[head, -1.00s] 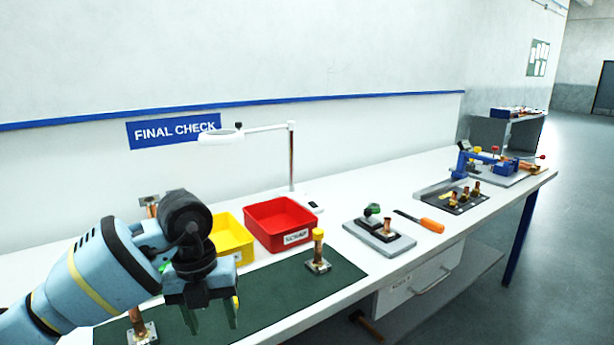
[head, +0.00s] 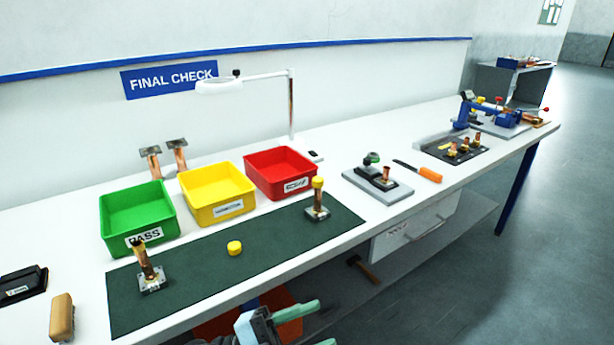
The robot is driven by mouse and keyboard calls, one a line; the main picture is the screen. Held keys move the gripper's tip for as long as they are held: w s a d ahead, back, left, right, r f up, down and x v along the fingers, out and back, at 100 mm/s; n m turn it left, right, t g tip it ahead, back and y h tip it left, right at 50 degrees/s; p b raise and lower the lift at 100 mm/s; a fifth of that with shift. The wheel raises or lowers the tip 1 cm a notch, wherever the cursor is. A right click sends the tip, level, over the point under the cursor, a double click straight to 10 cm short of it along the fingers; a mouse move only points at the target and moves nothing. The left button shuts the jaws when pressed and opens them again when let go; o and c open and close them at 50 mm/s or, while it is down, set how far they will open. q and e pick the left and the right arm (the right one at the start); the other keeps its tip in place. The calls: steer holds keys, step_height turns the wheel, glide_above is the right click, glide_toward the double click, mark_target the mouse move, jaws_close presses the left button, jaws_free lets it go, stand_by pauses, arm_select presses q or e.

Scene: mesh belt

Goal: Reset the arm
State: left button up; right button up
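My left gripper (head: 320,324) shows at the bottom edge of the head view, low in front of the table's front edge. Its two pale green fingers point right and stand apart, with nothing seen between them. Most of its arm is cut off by the frame. It is clear of the green mat (head: 195,284) and of everything on the table. My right gripper is not in view.
On the mat are a copper part (head: 143,262), a loose yellow cap (head: 235,248) and a yellow-capped copper part (head: 318,205). Green (head: 139,216), yellow (head: 217,190) and red (head: 281,172) bins stand behind. A lamp (head: 291,105) rises at the back.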

arm_select(q)
steer(key=s+a+f+n+t+y, duration=0.2)
steer(key=a+f+n+t+y, duration=0.5)
steer(key=f+n, duration=0.25)
steer(key=s+a+f+n+t+y, duration=0.2)
steer(key=a+f+n+t+y, duration=0.3)
steer(key=a+f+n+y, duration=0.45)
steer(key=s+a+f+n+g+y, duration=0.1)
steer(key=s+a+f+n+g, duration=0.1)
steer(key=s+f, duration=0.3)
steer(key=s+a+f+n+g+y+p, duration=0.1)
steer(key=s+f+g, duration=0.4)
steer(key=s, duration=0.7)
steer(key=shift+s+a+f+n+y, duration=0.4)
steer(key=shift+a+f+n+y, duration=0.25)
steer(key=shift+n, duration=0.55)
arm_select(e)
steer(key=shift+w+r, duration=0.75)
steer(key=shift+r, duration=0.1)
